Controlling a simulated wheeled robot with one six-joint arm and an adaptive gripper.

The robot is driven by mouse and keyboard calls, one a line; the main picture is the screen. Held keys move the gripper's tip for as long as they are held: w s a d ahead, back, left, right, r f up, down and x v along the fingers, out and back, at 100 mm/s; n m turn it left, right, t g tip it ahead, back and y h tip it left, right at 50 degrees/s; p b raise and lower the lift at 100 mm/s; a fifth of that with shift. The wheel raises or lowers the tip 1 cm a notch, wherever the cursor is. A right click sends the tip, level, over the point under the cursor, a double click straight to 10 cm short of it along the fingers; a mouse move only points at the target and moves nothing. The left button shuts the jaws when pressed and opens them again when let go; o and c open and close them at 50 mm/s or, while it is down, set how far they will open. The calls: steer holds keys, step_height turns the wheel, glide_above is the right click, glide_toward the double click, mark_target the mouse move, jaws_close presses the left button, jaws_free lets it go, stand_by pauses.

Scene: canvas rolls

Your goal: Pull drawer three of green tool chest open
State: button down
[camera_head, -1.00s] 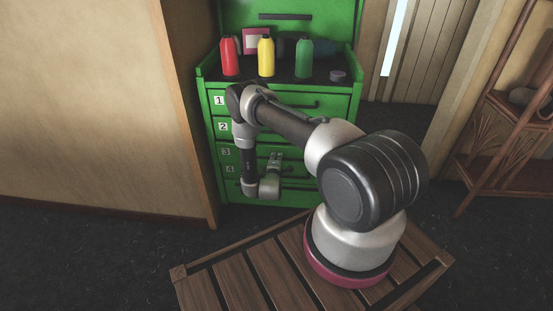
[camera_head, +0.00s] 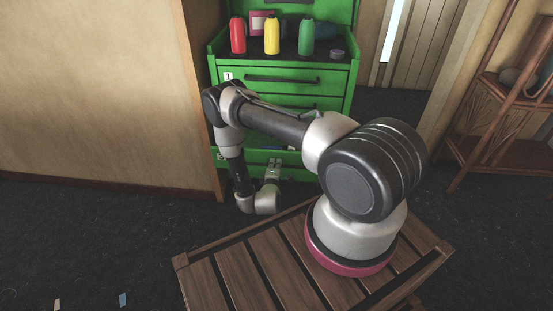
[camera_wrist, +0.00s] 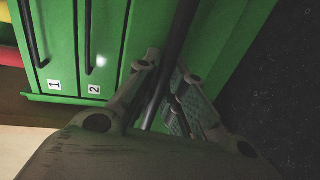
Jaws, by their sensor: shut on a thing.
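The green tool chest (camera_head: 335,92) stands against the wall beyond my arm in the head view. Drawer three (camera_head: 299,158) is out from the chest, with a dark gap and some contents showing behind its front. My gripper (camera_head: 272,166) is at that drawer's front. In the wrist view my gripper (camera_wrist: 165,88) is shut on the dark bar handle (camera_wrist: 181,32) of drawer three, one finger on each side. Labels 1 and 2 show on the neighbouring drawers, which look shut. Drawer four is mostly hidden.
Red (camera_head: 238,36), yellow (camera_head: 272,36) and green (camera_head: 306,38) bottles stand on the chest top beside a small dark round item (camera_head: 337,55). A tan wall (camera_head: 90,90) is close on the left. A wooden rack (camera_head: 490,120) stands right.

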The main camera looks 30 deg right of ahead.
steer(key=shift+f+v, duration=0.15)
steer(key=shift+v, duration=0.65)
steer(key=shift+f+v, duration=0.15)
steer(key=shift+v, duration=0.65)
steer(key=c, duration=1.5)
jaws_free()
steer(key=v, duration=1.2)
